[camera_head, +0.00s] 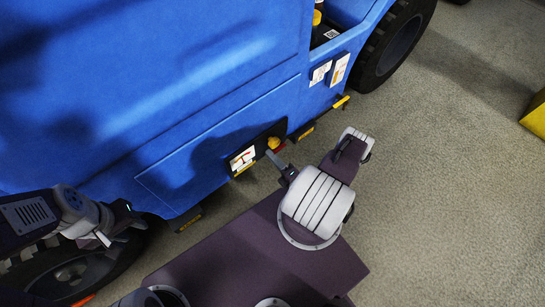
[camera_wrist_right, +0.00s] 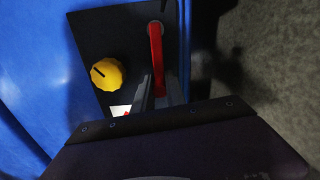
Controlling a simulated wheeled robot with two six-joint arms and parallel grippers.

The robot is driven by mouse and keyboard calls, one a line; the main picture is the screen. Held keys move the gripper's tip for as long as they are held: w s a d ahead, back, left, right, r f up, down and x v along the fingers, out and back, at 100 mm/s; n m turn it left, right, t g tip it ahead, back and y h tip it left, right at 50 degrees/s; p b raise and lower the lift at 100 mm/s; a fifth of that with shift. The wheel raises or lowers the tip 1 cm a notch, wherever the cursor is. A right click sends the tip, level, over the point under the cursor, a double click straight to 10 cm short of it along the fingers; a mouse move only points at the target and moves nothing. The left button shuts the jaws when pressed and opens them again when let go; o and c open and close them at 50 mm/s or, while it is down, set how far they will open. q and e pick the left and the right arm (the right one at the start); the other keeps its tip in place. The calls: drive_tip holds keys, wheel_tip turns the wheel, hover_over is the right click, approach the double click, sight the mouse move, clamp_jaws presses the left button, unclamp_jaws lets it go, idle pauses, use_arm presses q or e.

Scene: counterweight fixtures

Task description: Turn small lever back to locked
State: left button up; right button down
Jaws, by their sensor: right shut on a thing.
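A small red lever (camera_wrist_right: 156,55) sits on a black panel (camera_wrist_right: 95,35) on the blue machine's side, right of a round yellow knob (camera_wrist_right: 107,73) in the right wrist view. In the head view the lever (camera_head: 280,148) is a small red patch beside the yellow knob (camera_head: 273,142). My right gripper (camera_wrist_right: 158,92) is shut on the red lever's lower end; the fingers partly hide it. In the head view my right gripper (camera_head: 276,156) reaches the panel from the right. My left gripper (camera_head: 108,239) is open and empty, low at the left near a wheel.
The large blue machine (camera_head: 150,80) fills the left and top. It has a black tyre (camera_head: 395,42) at upper right and another wheel (camera_head: 65,272) at lower left. Labels (camera_head: 243,159) sit beside the knob. Grey floor (camera_head: 450,200) is clear at right; a yellow object (camera_head: 536,118) stands at the edge.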

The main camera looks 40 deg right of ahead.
drive_tip(key=c, duration=1.4)
unclamp_jaws()
drive_tip(key=shift+o, duration=0.2)
drive_tip(key=shift+s+d+r+p, duration=0.15)
drive_tip(key=shift+s+p, duration=0.15)
drive_tip(key=shift+s, duration=0.15)
drive_tip(key=s+p, duration=0.2)
drive_tip(key=s, duration=0.6)
drive_tip(key=shift+d, duration=0.2)
drive_tip(key=shift+s, duration=0.1)
